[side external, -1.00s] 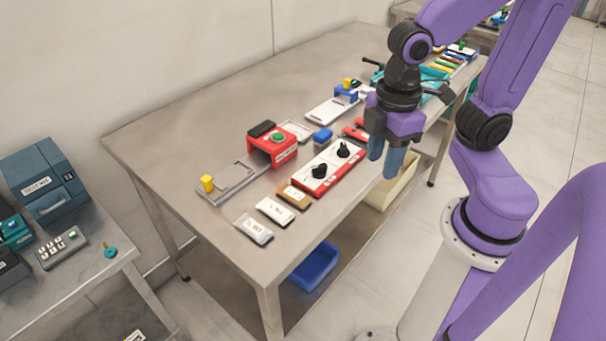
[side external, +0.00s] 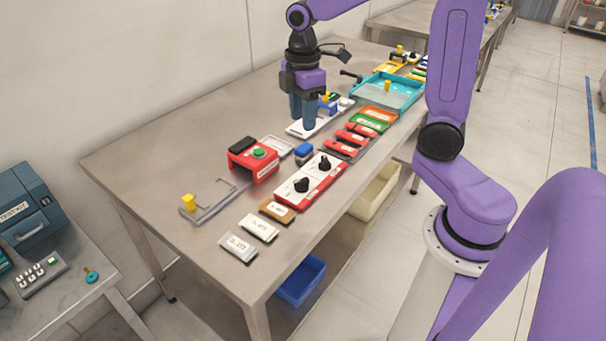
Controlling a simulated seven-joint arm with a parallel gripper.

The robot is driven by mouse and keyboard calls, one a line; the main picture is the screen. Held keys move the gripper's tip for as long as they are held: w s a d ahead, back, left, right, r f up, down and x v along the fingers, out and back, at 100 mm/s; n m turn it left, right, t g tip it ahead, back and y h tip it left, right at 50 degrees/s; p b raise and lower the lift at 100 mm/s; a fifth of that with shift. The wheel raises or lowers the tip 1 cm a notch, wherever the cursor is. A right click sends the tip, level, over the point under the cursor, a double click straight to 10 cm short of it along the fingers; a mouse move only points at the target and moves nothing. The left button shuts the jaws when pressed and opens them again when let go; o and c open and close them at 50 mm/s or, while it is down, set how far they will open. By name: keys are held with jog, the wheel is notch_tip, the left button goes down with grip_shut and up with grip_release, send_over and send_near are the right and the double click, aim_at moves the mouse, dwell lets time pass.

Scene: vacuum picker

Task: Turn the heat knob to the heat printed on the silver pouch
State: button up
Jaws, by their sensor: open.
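The silver pouch (side external: 238,246) lies flat near the table's front left edge, its print too small to read. A red and white control panel (side external: 316,181) lies further right, with two black knobs on top: a nearer one (side external: 302,185) and a farther one (side external: 325,163). Which one is the heat knob, and where each points, I cannot tell. My gripper (side external: 303,126) is open with its blue fingers pointing down, behind the panel and apart from both knobs, near a white tray (side external: 298,130). I see nothing held between the fingers.
A white pouch (side external: 258,228) and a brown pouch (side external: 277,212) lie between the silver pouch and the panel. The table's back left is clear.

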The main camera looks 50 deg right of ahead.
aim_at(303, 179)
notch_tip(303, 179, down, 17)
jog(key=shift+f, duration=0.1)
dwell(0.6)
grip_shut()
